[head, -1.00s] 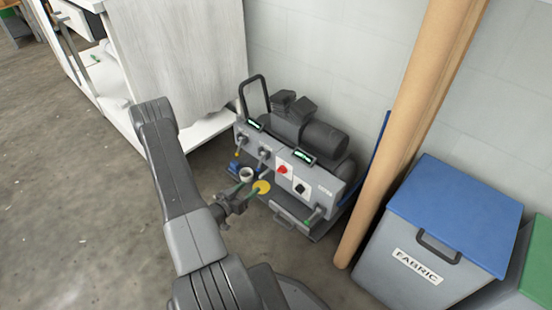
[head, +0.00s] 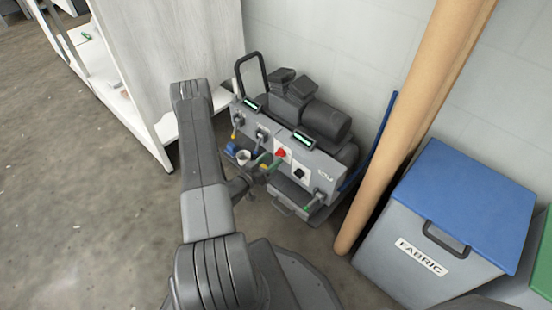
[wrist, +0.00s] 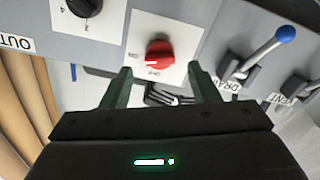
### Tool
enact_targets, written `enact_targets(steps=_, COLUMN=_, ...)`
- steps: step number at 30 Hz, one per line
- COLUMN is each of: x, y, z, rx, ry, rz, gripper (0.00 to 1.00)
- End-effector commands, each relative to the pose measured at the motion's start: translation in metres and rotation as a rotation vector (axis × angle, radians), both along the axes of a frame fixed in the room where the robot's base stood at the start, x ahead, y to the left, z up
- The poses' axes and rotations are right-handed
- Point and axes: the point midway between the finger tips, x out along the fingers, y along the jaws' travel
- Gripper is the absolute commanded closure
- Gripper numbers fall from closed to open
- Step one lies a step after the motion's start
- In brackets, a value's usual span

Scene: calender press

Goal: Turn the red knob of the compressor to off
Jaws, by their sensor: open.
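The compressor (head: 318,165) stands on the floor against the wall, with a grey front panel carrying knobs and levers. Its red knob (wrist: 159,54) sits on a white plate on that panel, and it also shows in the head view (head: 281,153). A white mark on the knob points left in the wrist view; the plate's lettering is too small to read surely. My gripper (wrist: 160,80) is open and empty, its two green fingers apart, one to each side below the knob in the wrist view. In the head view my gripper (head: 268,165) is close in front of the panel.
A black knob (wrist: 84,6) and a blue-tipped lever (wrist: 284,35) flank the red knob. A brown roll (head: 400,140) leans right of the compressor, beside a blue-lidded fabric bin (head: 400,275). A white cabinet (head: 165,60) stands left. Floor at left is clear.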

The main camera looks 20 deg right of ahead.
Motion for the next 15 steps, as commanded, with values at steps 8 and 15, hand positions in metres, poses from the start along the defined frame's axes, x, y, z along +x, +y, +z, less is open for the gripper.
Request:
enact_targets(steps=8, x=0.012, y=-0.029, z=0.0, rx=0.0, ry=0.0, rz=0.0, gripper=0.45)
enact_targets(steps=15, x=0.013, y=-0.031, z=0.0, rx=0.001, ry=0.0, rz=0.0, gripper=0.45)
